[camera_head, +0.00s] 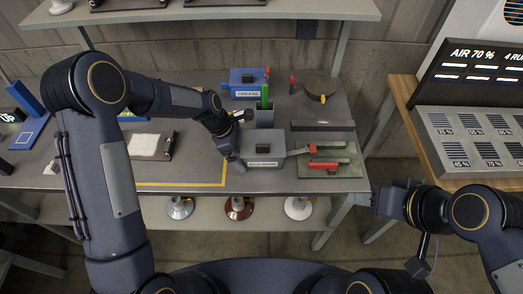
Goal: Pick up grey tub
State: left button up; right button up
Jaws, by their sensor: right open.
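A grey tub (264,164) with a white label on its front and a dark block-like handle on top sits near the front edge of the workbench. My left gripper (234,158) points down at the tub's left side. It is close to the tub, but I cannot tell if it touches, and its fingers are too small and partly hidden to read. My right gripper (378,199) is open and empty, off the bench's front right corner, well apart from the tub.
Behind the tub are a small grey open container (264,117) and a blue grease box (246,91). A green board (330,161) with a red-handled tool lies close on the right. A dark round plate (315,89) is at the back. Insulators (238,208) stand on the lower shelf.

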aim_at(249, 155)
pick_arm(q)
jog(key=c, duration=0.8)
jog(key=shift+r, duration=0.15)
jog(key=shift+w+r, duration=0.1)
jog(key=shift+r, duration=0.35)
notch_tip(249, 155, up, 2)
jog(key=shift+r, duration=0.15)
jog(key=s+r, duration=0.3)
jog(key=s+r+b, duration=0.1)
jog(key=r, duration=0.1)
jog(key=shift+s+d+r, duration=0.2)
jog(key=shift+s+d, duration=0.15)
jog(key=shift+s, duration=0.05)
jog(key=s+d+r, duration=0.1)
jog(key=s+r, duration=0.3)
jog(key=s, duration=0.5)
jog(key=shift+s+b, duration=0.15)
jog(key=shift+b, duration=0.3)
